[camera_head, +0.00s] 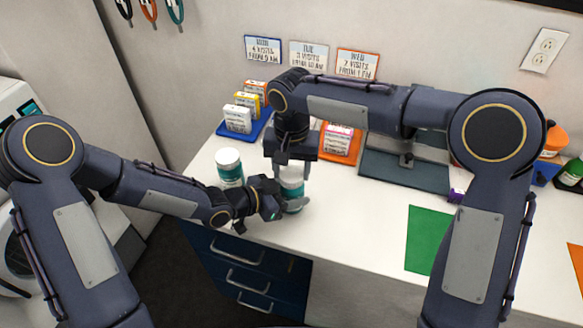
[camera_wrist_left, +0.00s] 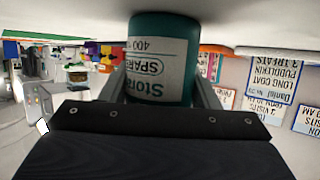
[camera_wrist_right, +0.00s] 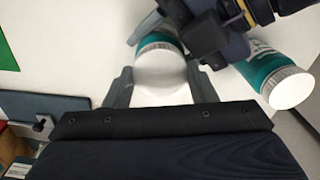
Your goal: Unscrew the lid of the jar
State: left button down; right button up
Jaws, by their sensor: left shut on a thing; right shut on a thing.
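A teal and white jar (camera_head: 292,186) with a white lid stands on the white counter. My left gripper (camera_head: 283,207) is shut around the jar's body from the side; in the left wrist view the teal label of the jar (camera_wrist_left: 162,60) shows between the fingers. My right gripper (camera_head: 292,162) comes down from above and is shut on the white lid (camera_wrist_right: 162,72), which sits between its fingers in the right wrist view. In the head view the gripper mostly hides the lid. I cannot tell how far the lid is turned.
A second teal and white jar (camera_head: 229,167) stands just left of the held one, close to my left arm. Small boxes on a blue tray (camera_head: 226,129) and an orange tray (camera_head: 347,157) stand behind. A green sheet (camera_head: 430,238) lies at the right on clear counter.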

jog(key=o, duration=1.1)
notch_tip(320, 180, up, 4)
jog(key=shift+r, duration=0.2)
jog(key=shift+r+m, duration=0.7)
jog(key=shift+m, duration=0.4)
jog(key=shift+c, duration=0.4)
notch_tip(320, 180, up, 2)
jog(key=m, duration=0.4)
jog(key=shift+f+m, duration=0.1)
jog(key=shift+m, duration=0.2)
notch_tip(320, 180, down, 8)
jog(key=shift+r, duration=0.2)
